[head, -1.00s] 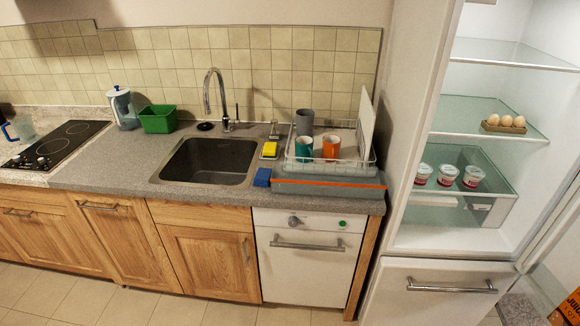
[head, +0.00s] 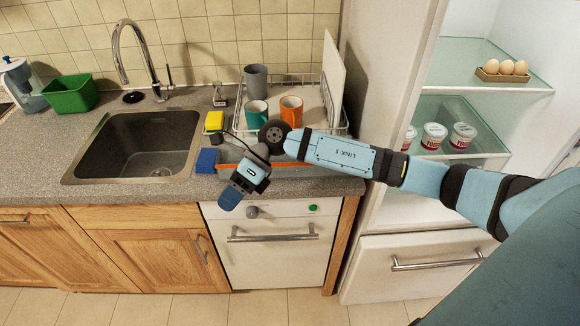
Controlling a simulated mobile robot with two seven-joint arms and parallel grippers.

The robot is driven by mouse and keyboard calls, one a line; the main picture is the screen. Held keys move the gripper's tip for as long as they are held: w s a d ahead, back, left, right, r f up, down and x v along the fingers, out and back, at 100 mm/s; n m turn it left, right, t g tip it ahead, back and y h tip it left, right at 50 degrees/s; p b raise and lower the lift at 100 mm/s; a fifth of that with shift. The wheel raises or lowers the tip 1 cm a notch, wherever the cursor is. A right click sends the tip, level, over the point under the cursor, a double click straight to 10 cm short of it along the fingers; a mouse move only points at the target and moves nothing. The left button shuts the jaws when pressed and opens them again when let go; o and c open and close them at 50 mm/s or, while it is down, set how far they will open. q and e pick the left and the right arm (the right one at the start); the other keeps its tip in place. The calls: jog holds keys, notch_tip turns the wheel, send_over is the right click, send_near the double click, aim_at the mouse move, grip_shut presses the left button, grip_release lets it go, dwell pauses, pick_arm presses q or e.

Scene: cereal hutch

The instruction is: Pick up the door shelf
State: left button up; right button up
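A long, low grey bin with an orange front edge, which looks like the door shelf (head: 300,171), lies on the counter in front of the dish rack. My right arm crosses over it and hides much of its top and middle. My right gripper (head: 236,194) points down and to the left at the counter's front edge, near the shelf's left end. Whether it touches the shelf is unclear, and its fingers are too bunched in this view to tell open from shut. My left gripper is out of view.
A dish rack (head: 335,118) with a teal mug (head: 256,114), an orange mug (head: 291,110) and a grey cup (head: 255,82) stands behind. A blue sponge (head: 207,160) and the sink (head: 135,145) lie left. The open fridge (head: 480,160) is right.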

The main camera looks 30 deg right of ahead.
jog(key=w+d+n+t+h+b, duration=0.15)
jog(key=w+d+h, duration=0.4)
jog(key=d, duration=0.55)
notch_tip(320, 180, up, 4)
jog(key=h, duration=0.6)
send_over(291, 179)
notch_tip(291, 179, down, 7)
jog(key=shift+w+f+p, duration=0.1)
jog(key=shift+f+p, duration=0.05)
jog(key=shift+p, duration=0.15)
jog(key=shift+d+f+p, duration=0.1)
jog(key=shift+f+p, duration=0.6)
jog(key=shift+f, duration=2.4)
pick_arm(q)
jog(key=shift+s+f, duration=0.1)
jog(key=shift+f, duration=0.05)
pick_arm(e)
grip_shut()
